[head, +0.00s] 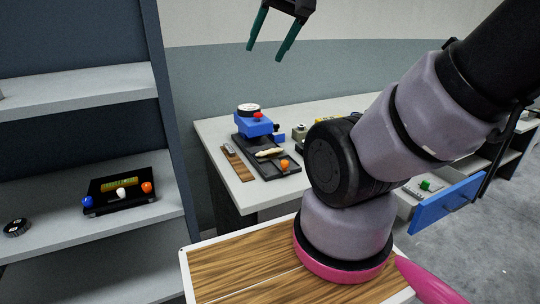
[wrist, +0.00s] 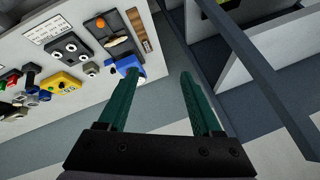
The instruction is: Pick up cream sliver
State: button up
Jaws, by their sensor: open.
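The cream sliver (head: 268,152) is a small, pale, elongated piece lying on a black tray (head: 288,168) on the grey table, just in front of a blue device (head: 255,124). The sliver also shows in the wrist view (wrist: 118,42), small and at upper left. My gripper (head: 265,53) has dark green fingers and is open and empty. It is high above the table, at the top of the head view, well apart from the sliver. In the wrist view my gripper (wrist: 159,73) has its fingers spread, with the blue device partly behind the left finger.
An orange knob (head: 284,164) sits beside the sliver on the tray. A wooden strip (head: 238,165) lies left of it. A shelf unit (head: 85,100) stands close at left, holding a black box (head: 120,193). A blue-fronted drawer (head: 450,200) stands open at right.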

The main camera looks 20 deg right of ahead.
aim_at(261, 154)
jog(key=i+l, duration=0.4)
jog(key=l, duration=0.25)
jog(key=i+l, duration=0.15)
jog(key=l, duration=0.15)
jog(key=i+u, duration=0.05)
